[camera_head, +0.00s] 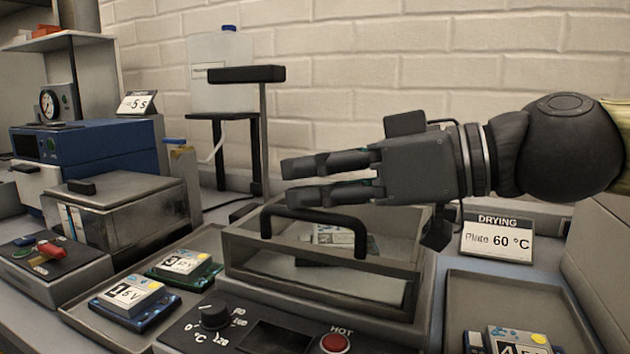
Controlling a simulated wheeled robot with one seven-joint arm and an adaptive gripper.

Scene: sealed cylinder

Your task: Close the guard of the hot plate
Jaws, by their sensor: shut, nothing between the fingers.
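The hot plate (255,325) stands in the front middle, with a knob, a dark display and a red HOT lamp on its front panel. Its guard (395,288) is a grey frame with see-through panels and a black bar handle (315,220). The guard sits low over the plate; I cannot tell whether it is fully down. A labelled block (330,235) shows inside, partly hidden. My gripper (288,183) is shut and empty. It points left, just above the handle and the back of the guard, and appears apart from the handle.
Left of the hot plate are a tray with labelled blocks (130,295), a metal box (120,210) and a switch box (45,260). A black stand (262,130) rises behind. A DRYING sign (497,240) and another tray (540,290) are at right.

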